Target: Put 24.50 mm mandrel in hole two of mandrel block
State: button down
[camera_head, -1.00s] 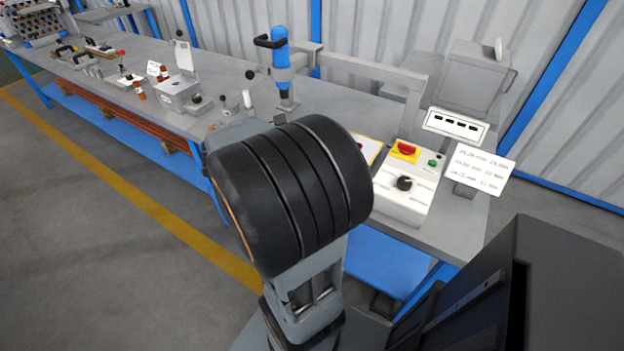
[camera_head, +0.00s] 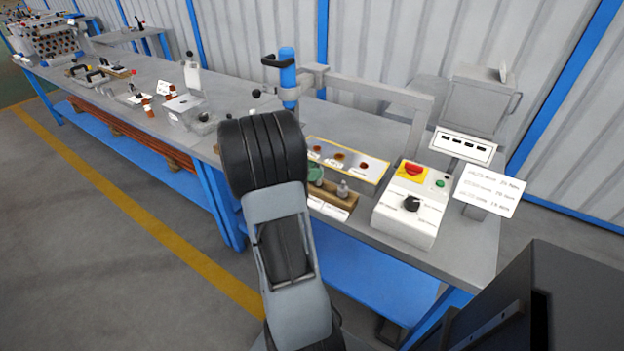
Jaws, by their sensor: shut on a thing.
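My arm (camera_head: 280,225) rises in the lower middle, and its large dark rounded joint covers part of the bench. My gripper is hidden behind it, so its jaws and anything in them do not show. A brown wooden block (camera_head: 331,196) with small upright metal pieces (camera_head: 342,189) sits near the bench's front edge, just right of my arm. White label cards lie in front of it. I cannot tell whether this is the mandrel block, and no hole numbers or 24.50 mm marking can be read.
A yellow-edged tray (camera_head: 372,172) lies behind the wooden block. A control box (camera_head: 408,222) with a red switch stands to its right. A blue upright tool (camera_head: 288,75) stands behind my arm. A rack (camera_head: 50,42) is at the far left. The floor (camera_head: 75,235) at left is clear.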

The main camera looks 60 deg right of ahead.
aim_at(312, 186)
jog(key=shift+d+f, duration=0.2)
jog(key=shift+f, duration=0.15)
jog(key=shift+f+b, duration=0.3)
jog(key=shift+f, duration=1.1)
jog(key=shift+w+f, duration=0.1)
jog(key=c, duration=0.8)
grip_release()
jog(key=shift+f, duration=0.1)
